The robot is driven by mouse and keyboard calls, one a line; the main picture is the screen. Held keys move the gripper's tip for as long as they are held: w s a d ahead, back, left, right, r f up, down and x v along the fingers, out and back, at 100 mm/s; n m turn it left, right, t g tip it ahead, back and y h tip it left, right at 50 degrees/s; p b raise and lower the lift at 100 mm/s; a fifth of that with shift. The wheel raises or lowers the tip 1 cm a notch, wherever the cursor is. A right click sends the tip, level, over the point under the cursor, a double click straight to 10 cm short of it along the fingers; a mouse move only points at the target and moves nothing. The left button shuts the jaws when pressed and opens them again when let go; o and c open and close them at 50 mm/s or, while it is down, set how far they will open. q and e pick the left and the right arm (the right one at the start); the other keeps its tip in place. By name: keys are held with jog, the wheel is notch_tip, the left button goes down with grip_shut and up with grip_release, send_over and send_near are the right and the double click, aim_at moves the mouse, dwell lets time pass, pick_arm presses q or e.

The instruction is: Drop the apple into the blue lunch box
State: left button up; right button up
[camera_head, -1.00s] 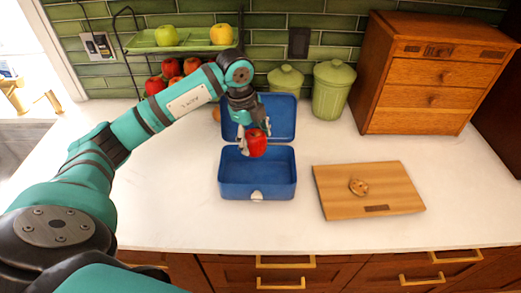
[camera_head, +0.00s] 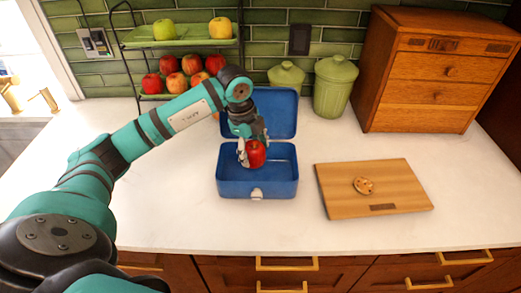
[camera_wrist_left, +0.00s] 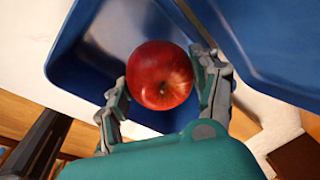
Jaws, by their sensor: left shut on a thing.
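A red apple (camera_head: 255,154) is between the fingers of my left gripper (camera_head: 247,150), which is shut on it. The apple also shows in the left wrist view (camera_wrist_left: 160,75), with a finger on each side. The blue lunch box (camera_head: 257,188) stands open on the counter, its lid (camera_head: 275,105) raised at the back. The gripper holds the apple over the box's open tray. In the left wrist view the box wall (camera_wrist_left: 62,60) surrounds the apple's outline. How far the apple is above the box floor is hard to tell. My right gripper is not in view.
Green canisters (camera_head: 333,88) and a wooden drawer cabinet (camera_head: 430,75) stand behind. A two-tier fruit rack (camera_head: 180,40) is at back left. The white counter (camera_head: 165,215) is clear at the front left.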

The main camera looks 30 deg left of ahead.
pick_arm(q)
jog(key=o, duration=1.4)
jog(key=shift+c, duration=0.2)
notch_tip(320, 180, up, 12)
jog(key=s+a, duration=0.1)
jog(key=shift+s, duration=0.35)
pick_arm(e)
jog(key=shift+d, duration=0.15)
pick_arm(q)
jog(key=shift+a+f, duration=0.1)
jog(key=shift+f, duration=0.05)
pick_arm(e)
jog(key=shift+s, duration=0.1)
